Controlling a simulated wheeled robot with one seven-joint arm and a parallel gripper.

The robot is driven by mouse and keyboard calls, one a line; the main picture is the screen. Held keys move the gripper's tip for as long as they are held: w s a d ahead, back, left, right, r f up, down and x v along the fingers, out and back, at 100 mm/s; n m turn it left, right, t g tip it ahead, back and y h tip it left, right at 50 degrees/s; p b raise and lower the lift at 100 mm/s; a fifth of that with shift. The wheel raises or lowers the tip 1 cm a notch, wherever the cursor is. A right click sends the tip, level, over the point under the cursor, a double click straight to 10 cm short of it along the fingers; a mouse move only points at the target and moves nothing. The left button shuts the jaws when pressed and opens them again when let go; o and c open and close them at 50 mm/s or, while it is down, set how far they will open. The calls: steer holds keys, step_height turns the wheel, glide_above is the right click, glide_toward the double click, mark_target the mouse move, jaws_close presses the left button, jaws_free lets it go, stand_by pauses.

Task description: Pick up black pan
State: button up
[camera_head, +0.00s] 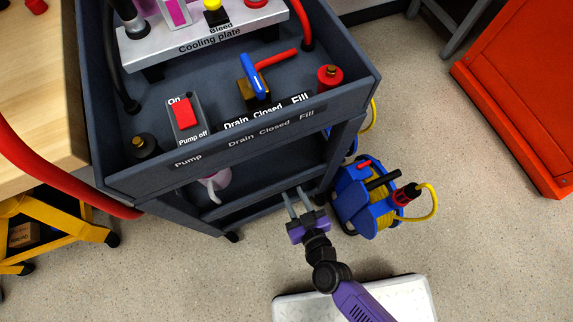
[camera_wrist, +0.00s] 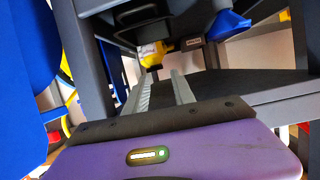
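I cannot make out a black pan for certain in either view. In the wrist view a dark, rounded shape (camera_wrist: 143,14) shows at the top, in the shadowed inside of the cart, and I cannot tell what it is. My gripper (camera_head: 293,193) is low beside the front of the grey cart (camera_head: 140,180), near its lower shelf. In the wrist view my gripper (camera_wrist: 162,76) has its two fingers apart with nothing between them, pointing into the cart's lower space. Much of that space is hidden from the head view by the cart's top tray.
A blue cable reel (camera_head: 352,205) with yellow cable stands right of my gripper. The cart's top holds a pump switch (camera_head: 184,113) and a blue-handled valve (camera_head: 254,80). A yellow stand (camera_head: 45,235) is at left, a red cabinet (camera_head: 520,90) at right. Open floor lies between reel and cabinet.

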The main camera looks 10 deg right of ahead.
steer(key=shift+n+g, duration=0.3)
steer(key=w+a+f+b, duration=0.1)
steer(key=f, duration=0.1)
steer(key=w+a+f+b, duration=0.1)
steer(key=a+f, duration=0.1)
steer(key=f, duration=0.1)
steer(key=w+a+f+b, duration=0.1)
steer(key=a+f, duration=0.1)
steer(key=f, duration=0.1)
steer(key=shift+w+f, duration=0.1)
steer(key=shift+w, duration=0.25)
steer(key=b+x, duration=0.3)
steer(key=x, duration=0.3)
steer(key=shift+a+f+b, duration=0.1)
steer(key=shift+a+b, duration=0.05)
steer(key=shift+b, duration=0.15)
steer(key=shift+w+a, duration=0.1)
steer(key=shift+w, duration=0.2)
steer(key=b+x, duration=0.3)
steer(key=x, duration=0.1)
steer(key=shift+a+f, duration=0.1)
steer(key=shift+f, duration=0.05)
steer(key=shift+w+a+b, duration=0.1)
steer(key=shift+w+b, duration=0.3)
steer(key=shift+w, duration=0.05)
jaws_close()
steer(key=shift+s, duration=0.1)
